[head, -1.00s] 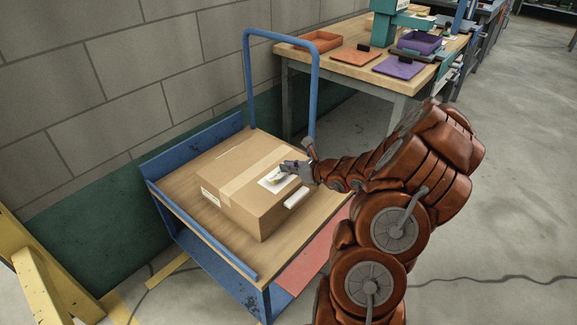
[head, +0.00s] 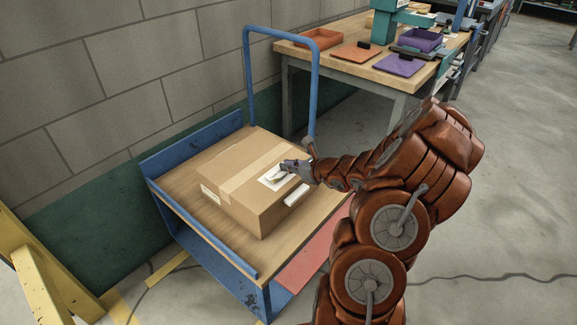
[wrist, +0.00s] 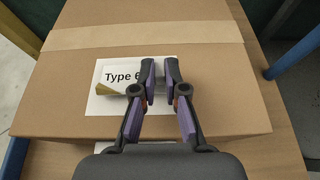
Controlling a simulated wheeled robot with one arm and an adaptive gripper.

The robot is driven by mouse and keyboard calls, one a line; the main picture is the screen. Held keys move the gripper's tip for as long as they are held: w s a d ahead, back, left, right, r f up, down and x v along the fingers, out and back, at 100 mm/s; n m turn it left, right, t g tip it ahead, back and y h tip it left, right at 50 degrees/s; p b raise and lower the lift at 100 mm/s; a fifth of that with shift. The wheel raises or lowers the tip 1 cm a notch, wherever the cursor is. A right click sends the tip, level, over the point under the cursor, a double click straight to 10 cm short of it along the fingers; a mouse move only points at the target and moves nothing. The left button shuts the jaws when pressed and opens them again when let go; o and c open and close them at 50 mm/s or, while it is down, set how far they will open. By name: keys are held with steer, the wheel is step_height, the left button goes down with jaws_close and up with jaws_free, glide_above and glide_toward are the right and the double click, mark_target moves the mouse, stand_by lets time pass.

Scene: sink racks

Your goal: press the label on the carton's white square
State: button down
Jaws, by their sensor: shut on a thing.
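The brown carton (head: 245,195) sits on the wooden deck of a blue cart. Its white square (head: 268,184) is on the top face, beside the tape, and also shows in the wrist view (wrist: 97,104) with the print "Type 6" at its upper left. My gripper (wrist: 160,66) is low over the square, fingers close together and covering its right part. The head view also shows my gripper (head: 284,165) there. A tan sliver (wrist: 112,91), seemingly an edge of the label, sticks out left of the fingers. The rest of the label, and whether it touches the square, is hidden.
A white block-like thing (head: 296,194) is against the carton's near right side. The cart's blue handle (head: 282,32) rises behind. A workbench (head: 345,60) with trays stands beyond. The deck left of the carton (head: 175,185) is bare.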

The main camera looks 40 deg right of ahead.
steer(key=shift+f+b, duration=0.3)
steer(key=shift+f, duration=0.25)
stand_by(0.9)
steer(key=c, duration=1.1)
jaws_free()
steer(key=shift+c, duration=0.2)
steer(key=v, duration=1.2)
